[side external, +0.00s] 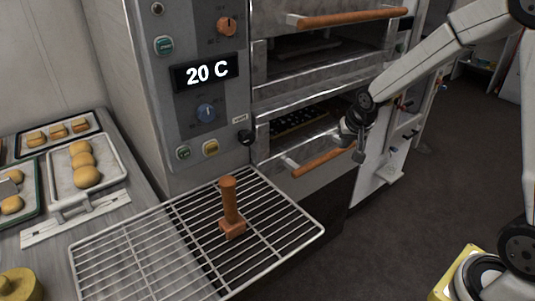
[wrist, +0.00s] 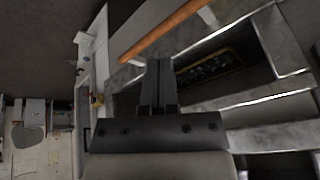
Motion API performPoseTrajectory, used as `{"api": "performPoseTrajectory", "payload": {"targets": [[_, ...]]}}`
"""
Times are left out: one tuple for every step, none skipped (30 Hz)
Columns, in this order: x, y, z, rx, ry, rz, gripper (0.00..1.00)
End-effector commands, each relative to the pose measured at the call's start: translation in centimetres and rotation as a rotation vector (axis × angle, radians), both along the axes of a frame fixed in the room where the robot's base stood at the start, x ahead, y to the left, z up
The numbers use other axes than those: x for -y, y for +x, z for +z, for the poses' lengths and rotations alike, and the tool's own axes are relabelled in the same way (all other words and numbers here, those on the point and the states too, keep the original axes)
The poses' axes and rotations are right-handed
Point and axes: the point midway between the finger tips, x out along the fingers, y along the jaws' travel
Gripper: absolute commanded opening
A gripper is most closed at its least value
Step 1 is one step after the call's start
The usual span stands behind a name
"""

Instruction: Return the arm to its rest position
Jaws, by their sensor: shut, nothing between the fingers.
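My gripper (side external: 358,152) hangs in front of the lower oven deck, near the right end of its wooden handle (side external: 325,163). I cannot tell whether it touches the handle. In the wrist view my gripper (wrist: 159,62) shows with its two dark fingers together and nothing between them. The oven's wooden handle (wrist: 165,32) lies beyond the fingertips there. The lower deck's opening (side external: 300,118) shows a dark tray inside.
A wire rack (side external: 150,258) holds a wooden stamp-like tool (side external: 230,205). Trays of buns (side external: 100,185) and pastries stand at the left. The oven panel's display (side external: 206,71) reads 20 C. An upper deck handle (side external: 350,17) juts out. Open floor (side external: 430,180) lies at the right.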

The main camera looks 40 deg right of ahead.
Motion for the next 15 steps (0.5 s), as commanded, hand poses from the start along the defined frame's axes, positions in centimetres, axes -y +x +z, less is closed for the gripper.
{"api": "performPoseTrajectory", "payload": {"targets": [[-1.6, -1.4, 0.0, -0.021, -0.006, 0.065, 0.0], [-2.4, -2.3, 0.0, -0.035, -0.01, 0.103, 0.0], [-3.5, -3.5, -0.1, -0.053, -0.016, 0.154, 0.0], [-4.3, -4.4, -0.1, -0.065, -0.02, 0.193, 0.0], [-5.1, -5.3, -0.2, -0.078, -0.024, 0.233, 0.0], [-6.0, -6.6, -0.3, -0.095, -0.03, 0.285, 0.0], [-6.7, -7.5, -0.4, -0.105, -0.033, 0.323, 0.0], [-7.3, -8.4, -0.5, -0.117, -0.036, 0.359, 0.0], [-8.0, -9.6, -0.7, -0.132, -0.041, 0.406, 0.0], [-8.5, -10.4, -0.8, -0.14, -0.044, 0.439, 0.0], [-8.9, -11.2, -0.9, -0.149, -0.047, 0.468, 0.0], [-9.4, -12.1, -1.0, -0.16, -0.05, 0.506, 0.0], [-9.7, -12.8, -1.1, -0.168, -0.052, 0.53, 0.0], [-10.0, -13.3, -1.2, -0.172, -0.055, 0.552, 0.0], [-10.3, -14.0, -1.3, -0.18, -0.056, 0.576, 0.0]]}}
